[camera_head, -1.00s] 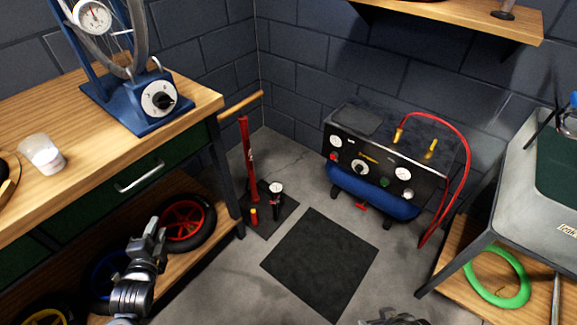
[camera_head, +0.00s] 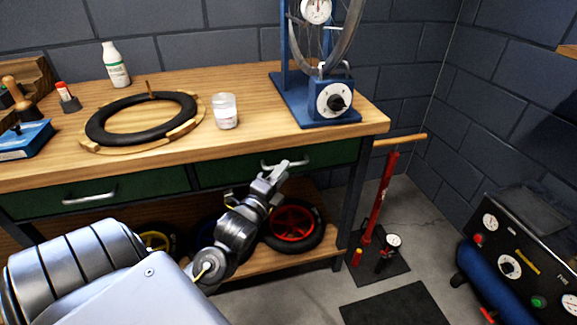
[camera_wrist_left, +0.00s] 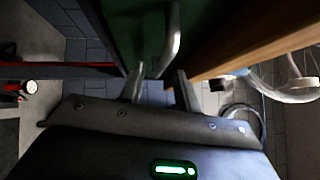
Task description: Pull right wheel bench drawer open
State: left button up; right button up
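The right wheel bench drawer (camera_head: 335,153) is a green front under the wooden top, with a silver bar handle (camera_head: 302,163). The drawer looks shut. My left gripper (camera_head: 281,168) is at the handle, just in front of the drawer face. In the left wrist view the handle (camera_wrist_left: 173,38) reaches down between the two fingertips of my left gripper (camera_wrist_left: 159,76). The fingers are apart, and I see no clear grip on the bar. My right gripper is not in view.
A left drawer (camera_head: 130,188) sits beside it. On the top stand a truing stand (camera_head: 335,100), a jar (camera_head: 224,112) and a tire (camera_head: 110,132). Wheels (camera_head: 293,224) lie on the shelf below. A red pump (camera_head: 378,205) stands right of the bench.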

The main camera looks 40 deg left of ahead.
pick_arm(q)
jog(key=shift+x, duration=1.9)
grip_shut()
